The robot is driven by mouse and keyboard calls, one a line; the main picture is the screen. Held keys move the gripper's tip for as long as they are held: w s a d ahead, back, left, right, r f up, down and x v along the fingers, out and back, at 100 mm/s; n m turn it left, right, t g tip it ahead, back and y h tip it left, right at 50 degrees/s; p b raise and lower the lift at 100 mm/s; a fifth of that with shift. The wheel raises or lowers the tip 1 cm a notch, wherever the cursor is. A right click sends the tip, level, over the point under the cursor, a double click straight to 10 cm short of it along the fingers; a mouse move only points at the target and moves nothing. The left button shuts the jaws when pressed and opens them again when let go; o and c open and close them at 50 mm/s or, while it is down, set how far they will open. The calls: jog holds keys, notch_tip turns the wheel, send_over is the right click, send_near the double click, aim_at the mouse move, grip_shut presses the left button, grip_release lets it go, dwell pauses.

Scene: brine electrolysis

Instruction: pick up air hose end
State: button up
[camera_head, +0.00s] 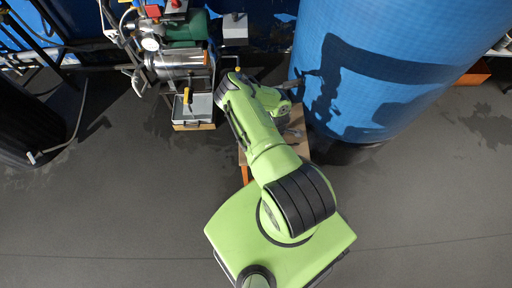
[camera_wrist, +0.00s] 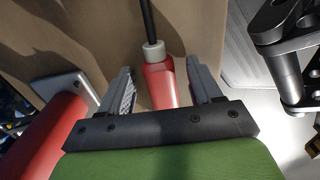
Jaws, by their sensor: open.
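In the wrist view, a red tapered piece (camera_wrist: 160,84) with a pale grey collar and a thin black hose or rod running up from it appears to be the air hose end. It lies over a tan wooden surface. My gripper (camera_wrist: 159,68) is open, with one finger on each side of the red piece. A gap shows at both sides, so the fingers look apart from it. The near end of the red piece is hidden behind the gripper's dark crossbar. In the head view my arm hides the piece, and the gripper cannot be made out clearly.
A red-handled tool (camera_wrist: 48,135) with a metal plate lies close left of my gripper. Dark metal parts (camera_wrist: 284,72) stand close right. In the head view, a small wooden table (camera_head: 301,146) stands beside a large blue tank (camera_head: 385,75); machinery (camera_head: 180,62) stands left. The floor in front is clear.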

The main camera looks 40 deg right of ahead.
jog(key=shift+r, duration=0.1)
jog(key=shift+c, duration=0.3)
jog(key=c, duration=1)
jog(key=shift+c, duration=0.3)
jog(key=shift+r, duration=0.15)
